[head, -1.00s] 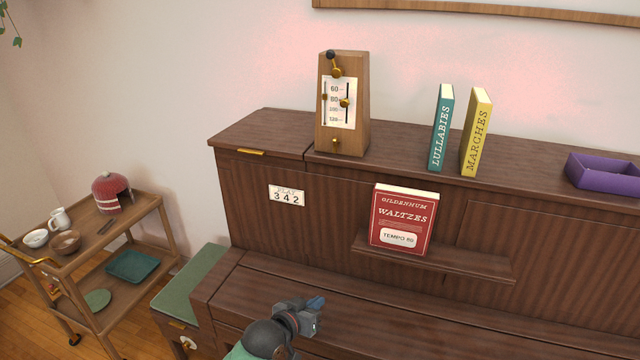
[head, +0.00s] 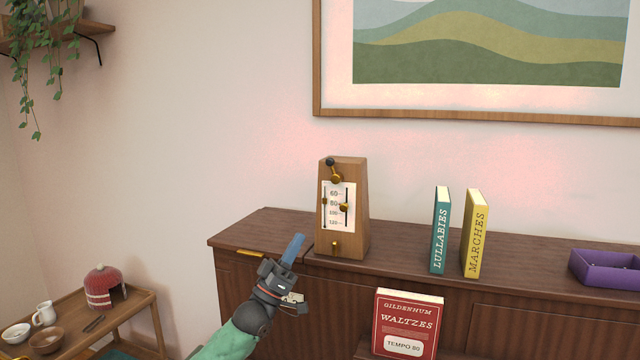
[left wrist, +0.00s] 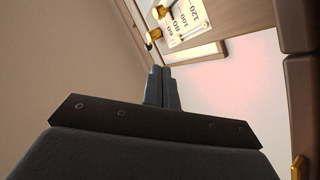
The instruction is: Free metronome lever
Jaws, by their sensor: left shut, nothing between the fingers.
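The wooden metronome (head: 352,240) stands upright on top of the piano, towards its left end. Its white face carries a tempo scale (head: 333,213) and a slider with a brass knob (head: 343,207). A dark-tipped lever with a brass pivot (head: 335,176) is at its top, and a small brass knob (head: 335,245) is low on the front. My left gripper (head: 297,241) is shut and empty, left of the metronome and apart from it. My right gripper is not in view.
A red book marked Waltzes, Tempo 80 (head: 408,322) stands on the piano front. Lullabies (head: 440,230) and Marches (head: 475,235) books and a purple tray (head: 605,270) are on the piano top (head: 400,245). A trolley (head: 125,305) stands at left. A picture frame (head: 318,60) hangs above.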

